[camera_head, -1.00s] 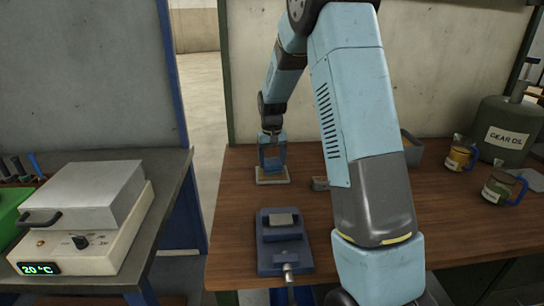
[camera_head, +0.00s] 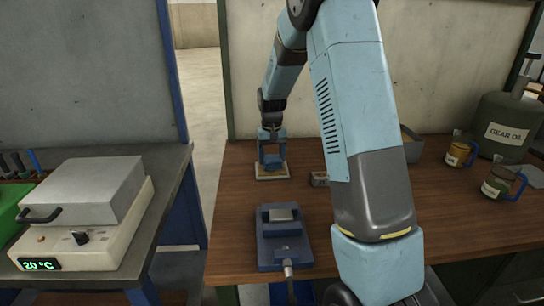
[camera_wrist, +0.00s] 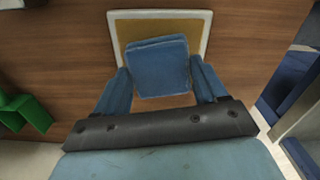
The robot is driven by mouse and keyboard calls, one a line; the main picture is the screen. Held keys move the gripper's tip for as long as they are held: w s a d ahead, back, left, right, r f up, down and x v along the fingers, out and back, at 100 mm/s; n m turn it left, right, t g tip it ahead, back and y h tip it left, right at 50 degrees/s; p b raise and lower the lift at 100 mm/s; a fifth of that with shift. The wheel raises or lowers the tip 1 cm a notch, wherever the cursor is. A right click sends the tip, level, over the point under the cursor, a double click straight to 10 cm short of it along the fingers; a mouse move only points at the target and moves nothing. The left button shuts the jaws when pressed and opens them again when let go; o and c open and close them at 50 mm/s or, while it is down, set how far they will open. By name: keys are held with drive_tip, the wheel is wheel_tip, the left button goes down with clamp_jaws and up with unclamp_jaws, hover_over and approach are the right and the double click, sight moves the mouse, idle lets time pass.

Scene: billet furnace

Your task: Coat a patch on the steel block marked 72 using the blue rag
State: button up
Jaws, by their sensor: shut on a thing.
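My gripper (camera_head: 272,157) is shut on the blue rag (camera_wrist: 157,67), a square folded pad between the two blue fingers. In the wrist view the rag is over a shallow tray (camera_wrist: 207,30) with a pale rim and a yellow-brown inside. The tray also shows in the head view (camera_head: 261,177), directly under my gripper. I cannot tell whether the rag touches the inside of the tray. A grey steel block (camera_head: 281,214) sits in a blue vise (camera_head: 282,250) nearer on the wooden bench. No number can be read on it.
A small block (camera_head: 319,180) lies right of the tray, close to my arm. Two mugs (camera_head: 459,156) (camera_head: 499,184) and a gear oil can (camera_head: 507,132) stand at the right.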

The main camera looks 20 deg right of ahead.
sight(272, 158)
drive_tip(key=shift+f, duration=0.4)
idle(1.3)
drive_tip(key=shift+r, duration=0.1)
drive_tip(key=shift+r, duration=3.45)
